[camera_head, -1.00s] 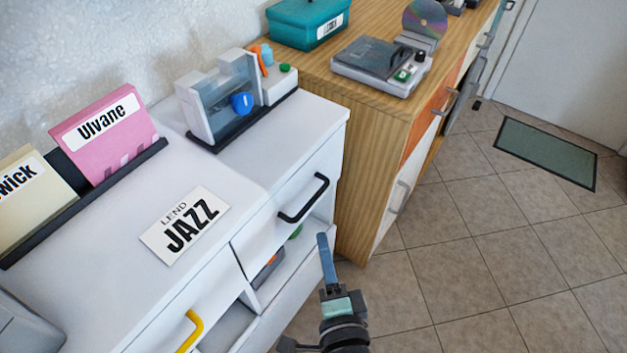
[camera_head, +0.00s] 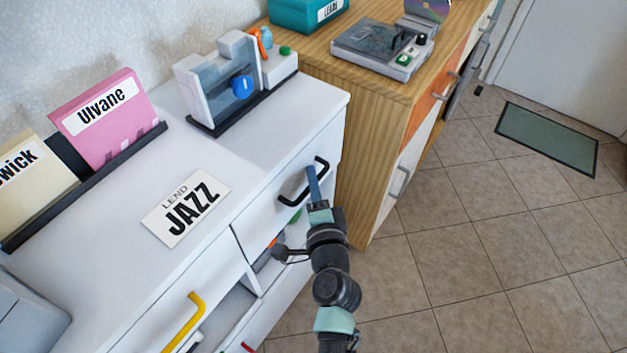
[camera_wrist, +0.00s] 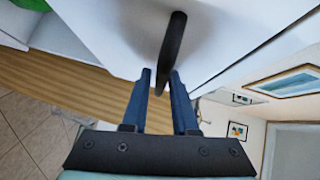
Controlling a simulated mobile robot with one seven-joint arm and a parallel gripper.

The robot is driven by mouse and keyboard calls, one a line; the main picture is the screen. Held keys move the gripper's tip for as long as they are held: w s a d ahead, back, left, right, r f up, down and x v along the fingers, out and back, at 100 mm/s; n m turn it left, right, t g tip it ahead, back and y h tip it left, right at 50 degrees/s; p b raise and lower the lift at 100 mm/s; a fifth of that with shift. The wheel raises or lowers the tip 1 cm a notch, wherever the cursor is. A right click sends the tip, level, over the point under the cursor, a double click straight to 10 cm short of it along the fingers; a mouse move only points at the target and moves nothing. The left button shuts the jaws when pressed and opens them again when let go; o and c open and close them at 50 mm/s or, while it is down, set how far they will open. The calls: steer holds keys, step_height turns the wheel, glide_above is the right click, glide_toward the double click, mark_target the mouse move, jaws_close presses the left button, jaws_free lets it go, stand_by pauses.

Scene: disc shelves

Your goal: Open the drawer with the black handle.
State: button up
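The black handle (camera_head: 291,197) is on the upper right drawer (camera_head: 270,222) of the white cabinet, and that drawer looks shut. My gripper (camera_head: 313,172) is at the handle in the head view. In the wrist view the black handle (camera_wrist: 172,50) runs between the tips of my two blue fingers (camera_wrist: 160,78). The fingers stand apart, one on each side of the handle, with gaps showing. A yellow handle (camera_head: 184,322) is on the drawer to the left.
An open shelf space lies below the drawers. A wooden cabinet (camera_head: 355,150) stands close on the right. A pink Ulvane sleeve (camera_head: 105,120), a JAZZ card (camera_head: 186,208) and a clear device (camera_head: 215,90) are on the white top. Tiled floor (camera_head: 450,270) is free at right.

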jaws_close()
stand_by(1.4)
